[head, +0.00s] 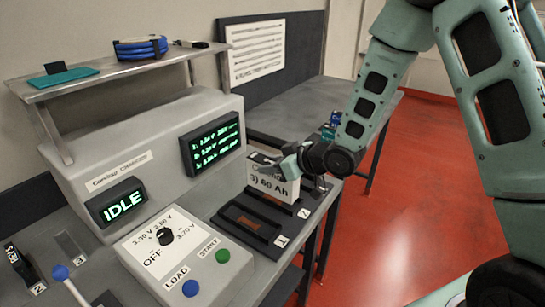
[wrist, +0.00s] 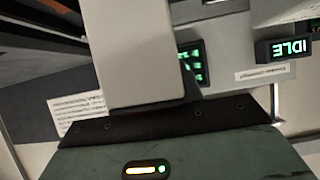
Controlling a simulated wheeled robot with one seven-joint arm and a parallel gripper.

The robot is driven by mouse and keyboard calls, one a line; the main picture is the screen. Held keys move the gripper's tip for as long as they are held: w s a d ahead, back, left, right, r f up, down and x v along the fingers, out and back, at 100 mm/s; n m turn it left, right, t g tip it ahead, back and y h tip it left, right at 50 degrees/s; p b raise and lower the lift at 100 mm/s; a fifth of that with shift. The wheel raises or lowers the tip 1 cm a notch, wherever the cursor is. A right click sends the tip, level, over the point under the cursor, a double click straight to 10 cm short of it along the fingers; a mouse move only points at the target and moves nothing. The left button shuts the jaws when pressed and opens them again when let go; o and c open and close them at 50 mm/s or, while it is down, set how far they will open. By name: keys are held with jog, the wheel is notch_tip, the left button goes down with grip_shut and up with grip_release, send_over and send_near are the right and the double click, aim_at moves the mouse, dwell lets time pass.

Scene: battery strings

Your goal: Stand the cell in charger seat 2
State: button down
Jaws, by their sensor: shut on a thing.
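A white cell (head: 272,184) marked "80 Ah" is upright at charger seat 2, the rear seat by the label 2 (head: 304,213). It also shows as a large pale block in the wrist view (wrist: 150,60). My gripper (head: 292,162) is shut on its upper part. I cannot tell whether the cell's base touches the seat or hangs just above it; the seat is partly hidden by the cell. Charger seat 1 (head: 250,222), a dark bay with a brown floor by label 1, is empty in front of it.
The grey charger console (head: 120,165) stands left of the seats, its screen (head: 124,202) reading IDLE. A dial, blue LOAD button (head: 190,288) and green START button (head: 222,256) are in front. A shelf (head: 110,72) overhangs the console.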

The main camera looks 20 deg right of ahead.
jog(key=shift+w+f, duration=0.1)
jog(key=shift+f, duration=1.15)
jog(key=shift+f, duration=0.2)
jog(key=c, duration=0.9)
grip_release()
